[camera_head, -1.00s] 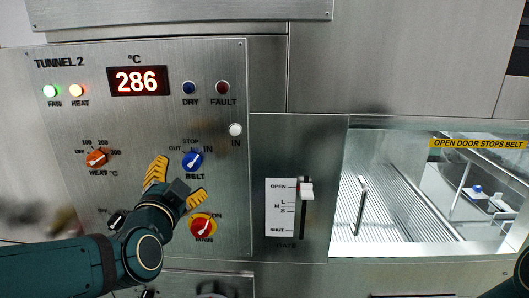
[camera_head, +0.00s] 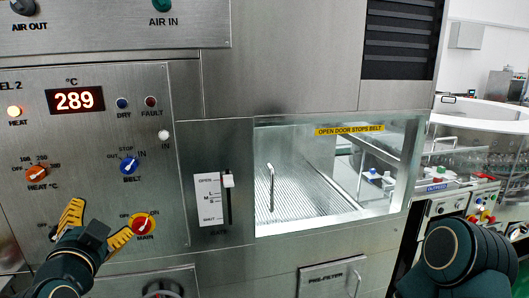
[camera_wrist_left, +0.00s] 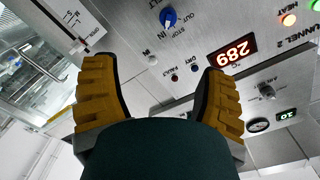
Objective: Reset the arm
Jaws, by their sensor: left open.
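My left gripper (camera_head: 96,230) is open and empty in the head view, in front of the lower part of the control panel (camera_head: 90,120). Its yellow fingers stand apart, left of the red main knob (camera_head: 143,226) and below the blue belt knob (camera_head: 129,166). In the left wrist view the open fingers (camera_wrist_left: 155,95) frame the panel, with nothing between them; the belt knob (camera_wrist_left: 168,17) and the red display (camera_wrist_left: 237,49) show beyond. My right arm (camera_head: 455,258) shows at the lower right of the head view; its gripper is not visible.
The orange heat knob (camera_head: 37,174) and the gate lever (camera_head: 228,181) stick out from the front. A glass door (camera_head: 330,180) covers the lit tunnel. A second console (camera_head: 455,205) with coloured buttons stands at the right, near my right arm. A pre-filter handle (camera_head: 355,283) is low down.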

